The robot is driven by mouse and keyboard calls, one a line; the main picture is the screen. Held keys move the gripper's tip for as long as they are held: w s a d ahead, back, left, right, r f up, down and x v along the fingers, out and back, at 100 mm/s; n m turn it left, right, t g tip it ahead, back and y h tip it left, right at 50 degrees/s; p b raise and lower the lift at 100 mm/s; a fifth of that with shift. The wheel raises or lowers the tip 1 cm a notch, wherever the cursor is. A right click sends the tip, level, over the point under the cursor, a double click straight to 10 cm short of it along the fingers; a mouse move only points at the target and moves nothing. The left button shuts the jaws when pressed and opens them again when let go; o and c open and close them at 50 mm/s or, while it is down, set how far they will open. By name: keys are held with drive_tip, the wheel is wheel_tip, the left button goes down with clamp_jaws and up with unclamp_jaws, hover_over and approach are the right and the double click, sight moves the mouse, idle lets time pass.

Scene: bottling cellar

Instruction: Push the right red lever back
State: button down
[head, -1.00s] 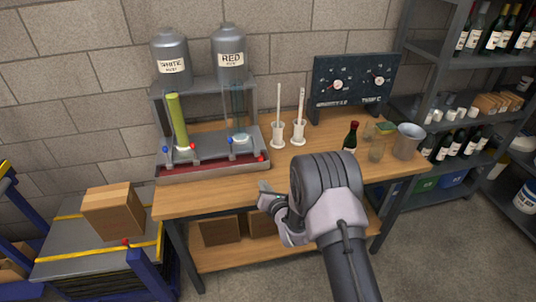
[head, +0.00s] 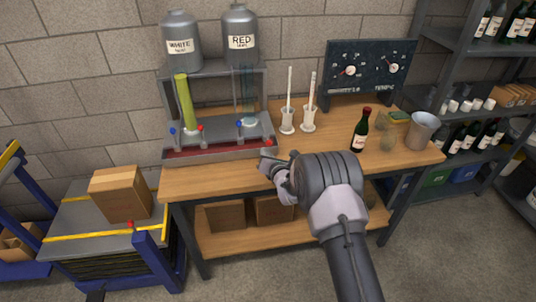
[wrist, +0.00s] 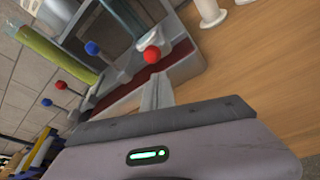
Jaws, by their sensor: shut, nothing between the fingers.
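The right red lever (head: 268,143) is at the right front of the filling station, its ball lower and nearer the front than the left red lever (head: 200,128). In the wrist view the right red ball (wrist: 152,54) shows just beyond the fingertips. My gripper (head: 264,163) is shut and empty, in front of the station's right end and just below that ball in the head view. Its fingers (wrist: 157,92) point toward the ball; I cannot tell whether they touch it.
Blue levers stand left (head: 172,131) and right (head: 240,124) on the station, above a dark red drip tray (head: 215,152). White holders (head: 287,125), a wine bottle (head: 360,130), glasses and a metal jug (head: 421,131) stand to the right on the wooden bench (head: 205,181).

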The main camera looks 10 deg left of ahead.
drive_tip(key=shift+d+r, duration=0.4)
drive_tip(key=shift+r, duration=0.4)
drive_tip(key=shift+r, duration=0.15)
